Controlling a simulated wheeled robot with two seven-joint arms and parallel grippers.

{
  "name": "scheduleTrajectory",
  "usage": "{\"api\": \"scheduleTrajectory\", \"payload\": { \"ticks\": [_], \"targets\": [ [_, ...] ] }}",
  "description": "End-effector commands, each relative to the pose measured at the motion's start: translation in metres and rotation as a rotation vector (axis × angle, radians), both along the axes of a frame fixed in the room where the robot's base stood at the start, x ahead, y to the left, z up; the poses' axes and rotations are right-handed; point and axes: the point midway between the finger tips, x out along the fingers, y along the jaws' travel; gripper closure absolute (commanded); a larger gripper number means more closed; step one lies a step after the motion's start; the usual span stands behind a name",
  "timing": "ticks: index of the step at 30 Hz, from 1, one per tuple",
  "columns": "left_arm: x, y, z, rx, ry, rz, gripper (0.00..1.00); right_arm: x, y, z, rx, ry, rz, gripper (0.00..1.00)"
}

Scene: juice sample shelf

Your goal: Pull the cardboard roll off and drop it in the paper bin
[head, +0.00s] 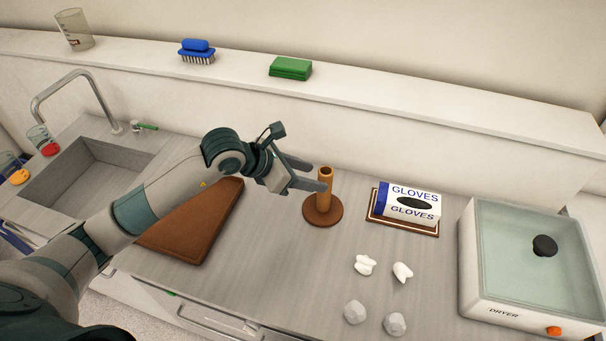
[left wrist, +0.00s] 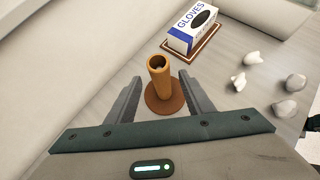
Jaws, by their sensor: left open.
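The cardboard roll (head: 325,184) is a tan hollow tube standing upright on a round brown base (head: 311,214) on the counter. In the left wrist view the roll (left wrist: 159,76) stands over its brown base (left wrist: 178,104), and the dark end of a post shows inside the tube's top. My left gripper (head: 318,177) is open beside the roll at about its upper part. In the left wrist view its two fingers (left wrist: 158,97) lie on either side of the roll, with gaps visible. My right gripper is not in view. I see no paper bin.
A glove box (head: 413,204) on a brown tray stands right of the roll. Several white lumps (head: 364,265) lie in front of it. A dryer (head: 519,262) is at the right. A brown board (head: 196,226) lies under my left arm, and a sink (head: 84,178) is at the left.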

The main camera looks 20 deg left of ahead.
Motion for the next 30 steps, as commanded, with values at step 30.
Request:
{"api": "scheduleTrajectory", "payload": {
  "ticks": [30],
  "targets": [
    [0.032, -0.032, -0.041, 0.000, 0.001, -0.001, 0.59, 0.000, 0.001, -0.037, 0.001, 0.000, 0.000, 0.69]
  ]
}}
